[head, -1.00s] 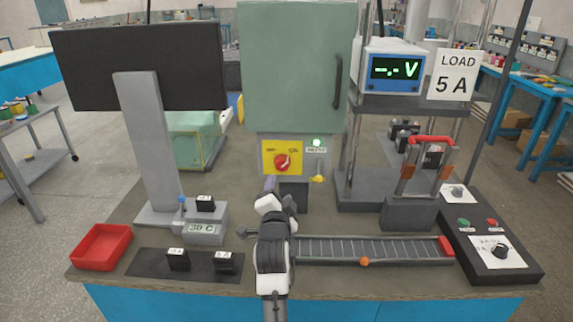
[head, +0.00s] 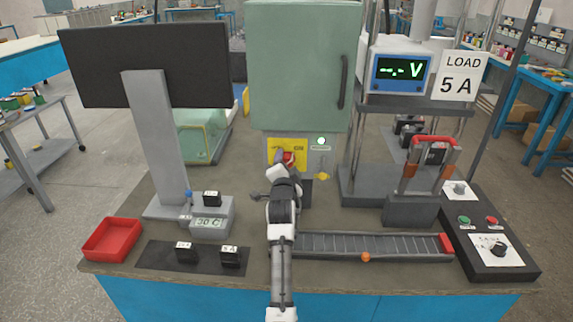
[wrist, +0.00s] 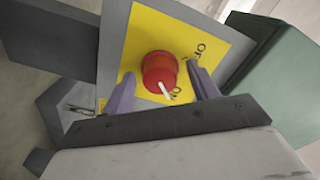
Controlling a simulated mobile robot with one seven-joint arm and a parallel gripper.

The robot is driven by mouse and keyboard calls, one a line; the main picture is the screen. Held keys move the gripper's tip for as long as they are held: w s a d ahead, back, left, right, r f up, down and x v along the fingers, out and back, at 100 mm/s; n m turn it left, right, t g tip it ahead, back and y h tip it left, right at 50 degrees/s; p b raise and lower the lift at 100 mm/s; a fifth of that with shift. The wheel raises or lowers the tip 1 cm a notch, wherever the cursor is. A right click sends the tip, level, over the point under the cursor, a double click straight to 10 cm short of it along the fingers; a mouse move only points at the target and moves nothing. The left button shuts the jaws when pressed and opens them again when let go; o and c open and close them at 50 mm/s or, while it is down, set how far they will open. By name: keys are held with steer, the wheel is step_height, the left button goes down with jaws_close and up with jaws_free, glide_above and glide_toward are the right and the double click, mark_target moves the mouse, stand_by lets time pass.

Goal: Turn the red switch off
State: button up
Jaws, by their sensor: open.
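The red switch is a round red knob (wrist: 160,72) with a white pointer line on a yellow plate (wrist: 150,30). The plate is on the grey panel below the green cabinet, and the knob is partly visible in the head view (head: 289,157), largely covered by my arm. My gripper (wrist: 161,80) is open. Its two purple fingers stand on either side of the knob in the wrist view, with small gaps showing. Contact cannot be made out. The white pointer aims toward the lettering near the right finger, which is only partly readable.
A green lamp (head: 321,141) glows right of the plate, with a yellow lever (head: 322,176) below it. The green cabinet (head: 300,65) rises above. A monitor (head: 145,65) stands left, a conveyor-like track (head: 370,246) and a control box (head: 494,248) lie right.

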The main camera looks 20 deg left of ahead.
steer(key=c, duration=1)
steer(key=shift+f+n, duration=0.1)
steer(key=shift+n, duration=0.3)
steer(key=shift+n+b, duration=1.05)
steer(key=shift+n, duration=7.65)
